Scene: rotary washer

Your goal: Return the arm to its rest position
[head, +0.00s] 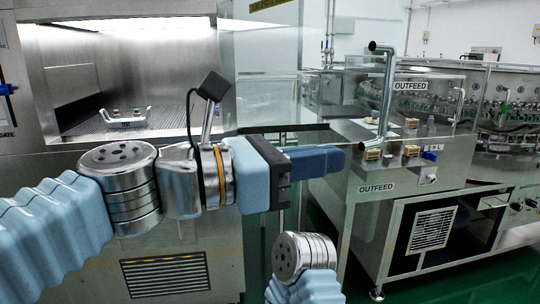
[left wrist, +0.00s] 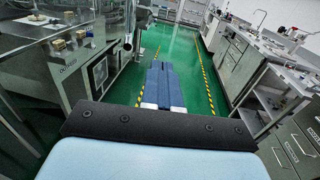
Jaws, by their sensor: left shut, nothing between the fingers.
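My left gripper (head: 317,162) reaches across the head view from the left, its blue fingers pointing right. The fingers are shut with nothing between them. In the left wrist view the shut blue fingers (left wrist: 163,88) point away over the green floor, side by side. In the head view a second light blue arm end with a metal joint (head: 303,257) shows at the bottom middle; it is my right arm, and its gripper is out of view.
Behind my left arm is a metal chamber (head: 180,75) holding a small white rack (head: 125,117). A steel machine labelled OUTFEED (head: 377,188) stands at the right. Benches (left wrist: 262,75) line the right of the left wrist view. Green floor (left wrist: 180,52) between is clear.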

